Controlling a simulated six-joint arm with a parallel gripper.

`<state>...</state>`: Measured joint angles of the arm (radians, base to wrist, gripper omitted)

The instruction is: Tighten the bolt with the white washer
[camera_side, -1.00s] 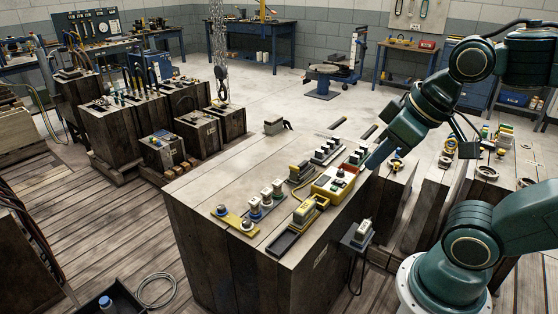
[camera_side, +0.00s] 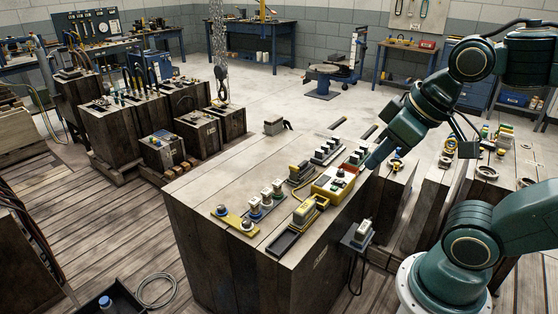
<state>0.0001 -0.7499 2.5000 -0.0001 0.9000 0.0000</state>
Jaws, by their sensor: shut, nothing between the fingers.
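A yellow plate (camera_side: 234,219) lies near the left front edge of the wooden block top. It carries two upright bolts: one with a blue ring (camera_side: 221,210) and one with a paler ring (camera_side: 247,225). Beside it, a dark blue strip (camera_side: 258,214) holds three pale-topped posts. The view is too small to tell for sure which bolt has the white washer. My gripper (camera_side: 372,163) is shut and empty, above the right side of the block top, near the yellow box (camera_side: 325,187). It is well apart from the bolts. Its fingertips are small and hard to make out.
A black rack of several white-topped pieces (camera_side: 326,152) stands behind the yellow box. A yellow-and-black tool (camera_side: 304,212) and a dark tray (camera_side: 284,242) lie at the front right. A grey device (camera_side: 358,233) hangs at the block's right side. The block top's left rear is mostly clear.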

